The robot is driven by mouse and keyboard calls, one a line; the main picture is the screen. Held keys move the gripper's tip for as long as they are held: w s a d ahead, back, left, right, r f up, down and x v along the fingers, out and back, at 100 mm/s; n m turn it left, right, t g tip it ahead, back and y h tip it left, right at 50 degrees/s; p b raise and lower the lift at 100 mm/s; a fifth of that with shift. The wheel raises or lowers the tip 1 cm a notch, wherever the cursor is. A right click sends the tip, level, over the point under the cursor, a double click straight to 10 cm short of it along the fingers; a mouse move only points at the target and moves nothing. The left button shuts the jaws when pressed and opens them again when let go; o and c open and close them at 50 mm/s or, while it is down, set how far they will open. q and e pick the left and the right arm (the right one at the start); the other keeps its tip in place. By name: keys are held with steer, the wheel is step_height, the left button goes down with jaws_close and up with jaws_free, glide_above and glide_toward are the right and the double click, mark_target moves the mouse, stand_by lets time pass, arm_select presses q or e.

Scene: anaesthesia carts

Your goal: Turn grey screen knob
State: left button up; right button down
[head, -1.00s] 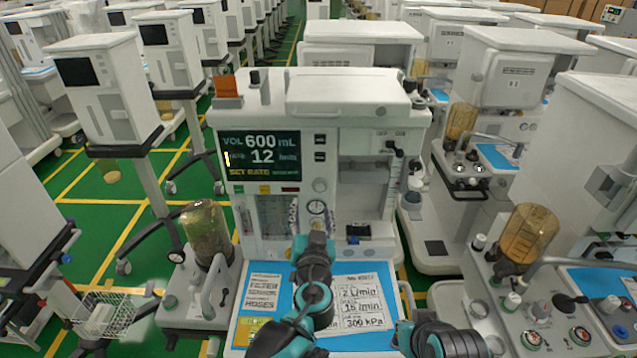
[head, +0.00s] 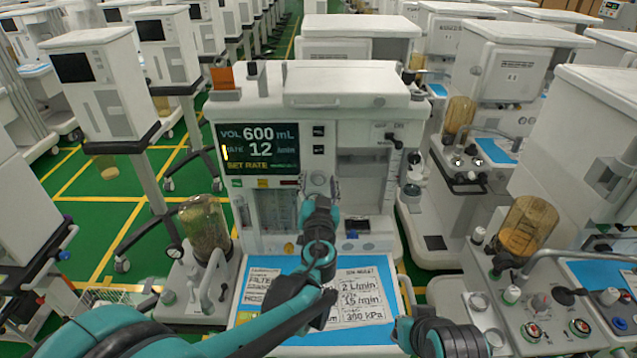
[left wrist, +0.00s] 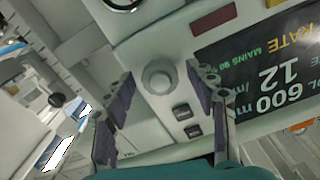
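The grey screen knob (head: 318,179) is a round pale grey dial on the cart's front panel, below two dark buttons and right of the screen (head: 258,148). In the left wrist view the knob (left wrist: 158,78) shows upside down between the fingers. My left gripper (head: 320,193) is just below the knob in the head view. It is open, its fingers (left wrist: 160,84) spread to either side of the knob with visible gaps, not touching it. The screen reads VOL 600 mL, 12 and SET RATE.
A blue tray (head: 385,269) with printed cards lies below my left arm. A tinted canister (head: 205,226) stands left of it. Other carts stand close on both sides. A gauge and flow tubes (head: 277,212) sit under the screen, beside my gripper.

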arm_select(q)
steer(key=c, duration=1)
steer(key=shift+c, duration=0.2)
steer(key=shift+m, duration=0.3)
steer(key=m, duration=0.3)
steer(key=shift+m, duration=0.3)
steer(key=m, duration=0.9)
steer(key=shift+b, duration=0.3)
steer(key=shift+m, duration=2.2)
